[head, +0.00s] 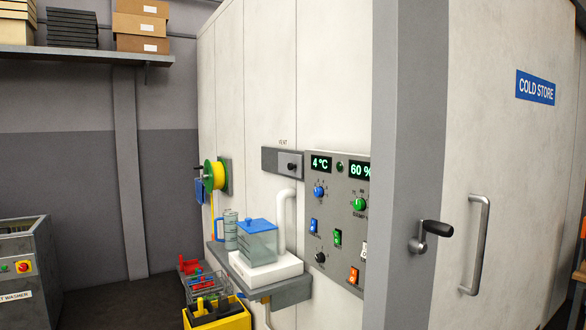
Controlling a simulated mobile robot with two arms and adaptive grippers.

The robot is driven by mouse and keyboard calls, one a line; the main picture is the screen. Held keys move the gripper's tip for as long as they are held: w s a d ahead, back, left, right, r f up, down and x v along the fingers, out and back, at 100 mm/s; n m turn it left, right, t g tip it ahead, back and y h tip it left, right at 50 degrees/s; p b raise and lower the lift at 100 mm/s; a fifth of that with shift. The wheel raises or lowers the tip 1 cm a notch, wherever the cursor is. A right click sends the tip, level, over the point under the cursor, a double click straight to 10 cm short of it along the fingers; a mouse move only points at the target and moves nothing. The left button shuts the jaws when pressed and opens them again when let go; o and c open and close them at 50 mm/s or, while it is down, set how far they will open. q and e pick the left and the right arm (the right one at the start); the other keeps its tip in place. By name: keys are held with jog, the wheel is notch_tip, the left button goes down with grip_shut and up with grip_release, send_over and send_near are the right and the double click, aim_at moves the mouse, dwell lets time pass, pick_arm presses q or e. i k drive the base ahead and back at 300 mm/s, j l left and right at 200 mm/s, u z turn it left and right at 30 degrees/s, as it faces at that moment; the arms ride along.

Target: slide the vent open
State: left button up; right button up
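The vent (283,163) is a small dark grey plate on the white cold store wall, under a small label that seems to read VENT. A lighter sliding piece with a dark round knob (292,166) sits at its right end. The vent is left of the control panel and above a white pipe. Neither of my grippers is in view.
A control panel (337,215) with dials and switches shows 4 °C and 60 %. A grey shelf (294,291) below the vent holds a lidded water tank (258,243) and a jug (230,230). The grey door frame (405,120) partly covers the panel's right side.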

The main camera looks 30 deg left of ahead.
aim_at(286, 165)
jog(key=j+z, duration=0.15)
jog(key=j, duration=0.3)
jog(key=k+j+z, duration=0.15)
jog(key=j, duration=0.25)
jog(key=j+z, duration=0.15)
jog(key=j, duration=0.25)
jog(key=k+j+z, duration=0.15)
jog(key=j, duration=0.25)
